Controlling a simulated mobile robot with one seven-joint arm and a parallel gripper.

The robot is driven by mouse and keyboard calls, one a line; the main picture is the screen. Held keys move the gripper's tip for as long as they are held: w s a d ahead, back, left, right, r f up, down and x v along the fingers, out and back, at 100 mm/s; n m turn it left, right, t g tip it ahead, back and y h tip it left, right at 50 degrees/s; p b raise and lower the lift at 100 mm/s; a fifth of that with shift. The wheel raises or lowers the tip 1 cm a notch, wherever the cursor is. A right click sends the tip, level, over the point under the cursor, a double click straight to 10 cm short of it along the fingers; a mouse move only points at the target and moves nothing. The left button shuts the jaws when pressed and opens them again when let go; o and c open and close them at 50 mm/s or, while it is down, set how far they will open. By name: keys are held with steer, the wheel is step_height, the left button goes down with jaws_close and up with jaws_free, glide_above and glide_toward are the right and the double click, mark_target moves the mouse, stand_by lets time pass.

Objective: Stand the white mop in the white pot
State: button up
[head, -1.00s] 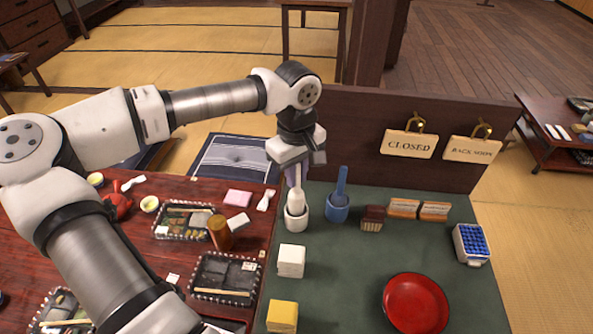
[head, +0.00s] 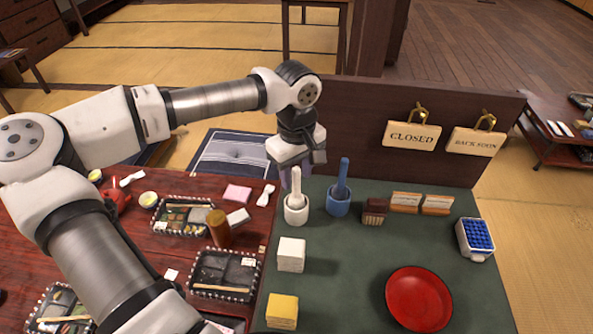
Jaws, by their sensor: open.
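The white mop (head: 296,184) stands upright in the white pot (head: 296,213), at the back left of the green mat. Its handle points up and its lower end is hidden inside the pot. My gripper (head: 290,178) is at the top of the mop handle, just behind or beside it. The gripper is open, and its fingers are hard to make out. I cannot tell whether a finger touches the handle.
A blue pot (head: 338,206) with a blue mop (head: 343,178) stands close on the right. A dark wooden panel (head: 400,120) rises behind.

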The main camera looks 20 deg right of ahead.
step_height(320, 180, up, 14)
steer(key=b, duration=0.1)
steer(key=shift+b, duration=0.4)
steer(key=shift+d+f, duration=0.1)
stand_by(0.5)
